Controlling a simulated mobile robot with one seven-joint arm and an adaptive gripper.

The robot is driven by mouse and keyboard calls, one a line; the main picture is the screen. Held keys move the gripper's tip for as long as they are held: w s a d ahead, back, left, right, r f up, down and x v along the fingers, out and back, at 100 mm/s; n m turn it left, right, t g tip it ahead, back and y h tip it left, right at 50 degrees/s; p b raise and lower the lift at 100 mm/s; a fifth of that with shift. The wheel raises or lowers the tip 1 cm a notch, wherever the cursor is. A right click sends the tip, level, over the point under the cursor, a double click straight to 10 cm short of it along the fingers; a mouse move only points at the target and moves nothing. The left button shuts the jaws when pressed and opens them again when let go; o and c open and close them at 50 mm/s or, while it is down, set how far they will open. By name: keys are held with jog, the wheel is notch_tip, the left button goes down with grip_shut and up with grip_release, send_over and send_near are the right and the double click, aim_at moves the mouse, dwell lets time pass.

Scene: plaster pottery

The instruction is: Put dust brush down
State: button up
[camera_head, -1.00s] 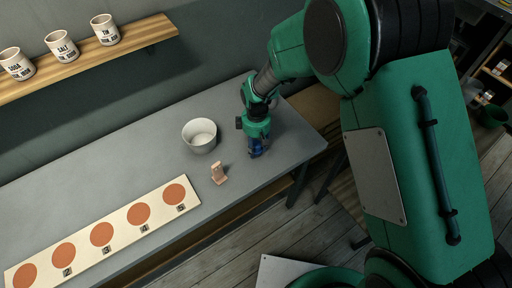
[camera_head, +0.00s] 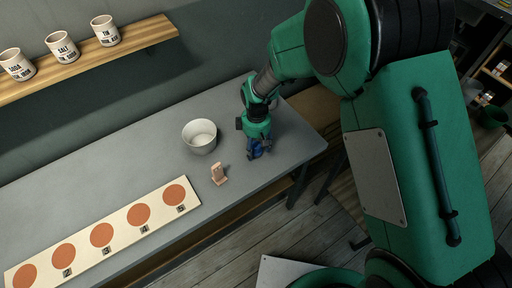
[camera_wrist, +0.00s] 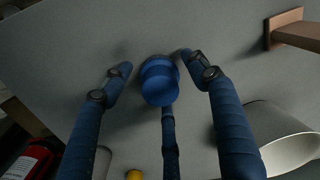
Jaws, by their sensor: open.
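My gripper (camera_head: 258,150) is open and low over the right part of the grey table (camera_head: 100,165). In the wrist view my gripper (camera_wrist: 160,75) has its blue fingers spread around a short, round blue object (camera_wrist: 160,82), which I take to be the dust brush, seen nearly end-on. Its blue also shows between the fingers in the head view (camera_head: 257,149). The two outer fingers stand clear of it. The third finger lies just below it in the picture, and I cannot tell whether they touch. The brush's bristles cannot be made out.
A board with orange circles (camera_head: 101,234) lies farther left. Labelled jars stand on a wall shelf (camera_head: 88,62). The table's right edge is close.

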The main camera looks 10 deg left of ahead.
aim_at(257, 144)
notch_tip(257, 144, up, 12)
jog(key=p, duration=0.2)
jog(key=shift+p, duration=0.3)
dwell(0.6)
jog(key=shift+d, duration=0.1)
jog(key=s+d+r+m+t, duration=0.1)
jog(key=s+d+r+m, duration=0.2)
jog(key=d+r, duration=0.7)
jog(key=s+d+r+m+t, duration=0.2)
jog(key=s+d+r+m, duration=0.15)
jog(key=d+r, duration=0.7)
jog(key=s+d+r+m+t, duration=0.1)
jog(key=s+d+r+m, duration=0.3)
jog(key=s+d, duration=0.2)
jog(key=s+d+r+m+t, duration=0.1)
jog(key=s+d+r+m, duration=0.3)
jog(key=s, duration=0.7)
jog(key=shift+d+r+t, duration=0.4)
jog(key=shift+d+r, duration=0.05)
jog(key=shift+d, duration=0.65)
